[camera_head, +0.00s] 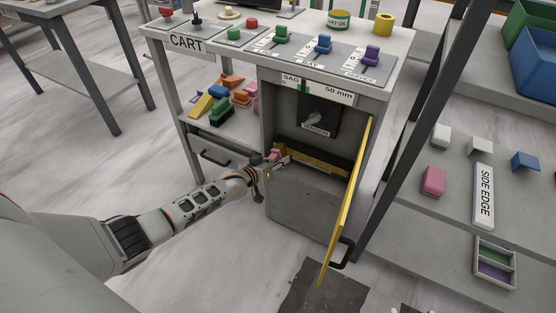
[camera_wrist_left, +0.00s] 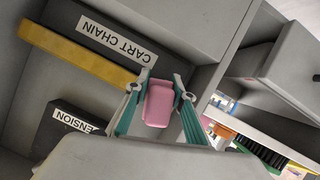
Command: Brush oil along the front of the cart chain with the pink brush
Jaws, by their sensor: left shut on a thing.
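My left gripper (camera_head: 268,165) is shut on the pink brush (camera_head: 274,155) at the left side of the cart's open compartment. In the left wrist view, the brush (camera_wrist_left: 158,103) shows as a pink block between the two fingers; its bristles cannot be made out. The cart chain (camera_wrist_left: 115,43) is a dark housing with a white label, lying beyond the fingers in that view. A yellow bar (camera_wrist_left: 80,55) runs along it. In the head view this bar (camera_head: 318,164) crosses the compartment, right of the gripper. Contact between brush and chain cannot be told. My right gripper is out of view.
The yellow door (camera_head: 345,210) stands open at the compartment's right. A dark tension panel (camera_head: 318,118) is above the bar. Knobs, sliders and an oil tin (camera_head: 339,20) are on the cart top.

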